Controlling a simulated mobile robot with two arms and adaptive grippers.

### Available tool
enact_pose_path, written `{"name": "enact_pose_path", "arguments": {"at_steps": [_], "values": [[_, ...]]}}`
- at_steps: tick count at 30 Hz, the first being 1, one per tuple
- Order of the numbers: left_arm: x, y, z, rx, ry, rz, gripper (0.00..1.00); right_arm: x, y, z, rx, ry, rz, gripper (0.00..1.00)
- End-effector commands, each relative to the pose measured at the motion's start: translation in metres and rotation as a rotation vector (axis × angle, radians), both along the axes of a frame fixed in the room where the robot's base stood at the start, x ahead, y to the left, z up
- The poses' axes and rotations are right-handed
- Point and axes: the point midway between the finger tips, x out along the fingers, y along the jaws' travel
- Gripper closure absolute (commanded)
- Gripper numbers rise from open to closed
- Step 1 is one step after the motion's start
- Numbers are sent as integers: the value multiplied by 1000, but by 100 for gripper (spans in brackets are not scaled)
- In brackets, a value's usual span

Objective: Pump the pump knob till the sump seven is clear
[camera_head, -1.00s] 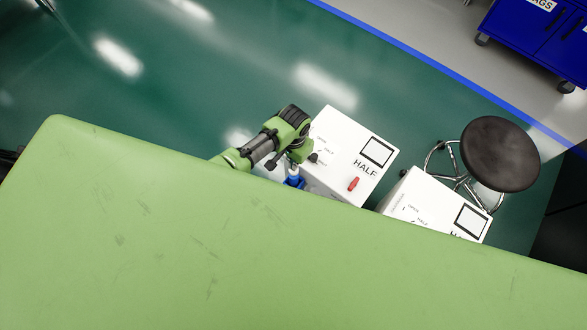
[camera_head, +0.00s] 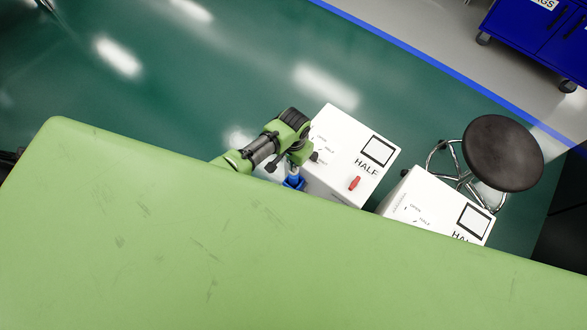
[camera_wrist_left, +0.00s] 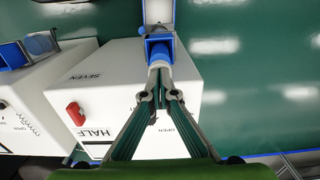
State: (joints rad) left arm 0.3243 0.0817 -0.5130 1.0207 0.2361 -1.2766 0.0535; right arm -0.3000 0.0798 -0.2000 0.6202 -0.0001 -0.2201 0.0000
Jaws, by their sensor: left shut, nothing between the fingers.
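A white box marked SEVEN (camera_wrist_left: 85,78) lies left of my left gripper in the left wrist view. It reads HALF and has a red handle (camera_wrist_left: 75,113). In the head view a white box (camera_head: 335,135) with a framed panel, HALF and a red handle (camera_head: 354,184) stands beside my left gripper (camera_head: 300,163). A blue part (camera_head: 293,181) is just below the gripper. In the wrist view my left gripper (camera_wrist_left: 158,80) is shut and empty, its tips at a grey stem with a blue square collar (camera_wrist_left: 159,48). Contact cannot be told. The right gripper is not in view.
A second white box (camera_head: 430,195) stands at the right, partly hidden by a large green surface (camera_head: 250,240) in the foreground. A black round stool (camera_head: 502,153) is behind it. A blue cabinet (camera_head: 540,40) stands far right. Green floor beyond is open.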

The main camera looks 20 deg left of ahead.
Motion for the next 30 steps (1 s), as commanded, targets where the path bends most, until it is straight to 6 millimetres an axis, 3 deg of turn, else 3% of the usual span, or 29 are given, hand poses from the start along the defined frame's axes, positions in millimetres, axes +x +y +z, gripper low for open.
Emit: {"name": "enact_pose_path", "arguments": {"at_steps": [18, 30], "values": [[0, 0, -24, 0, 1, 0, 100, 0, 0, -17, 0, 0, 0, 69], [0, 0, -15, 0, 1, 0, 100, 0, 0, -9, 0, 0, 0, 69]]}}
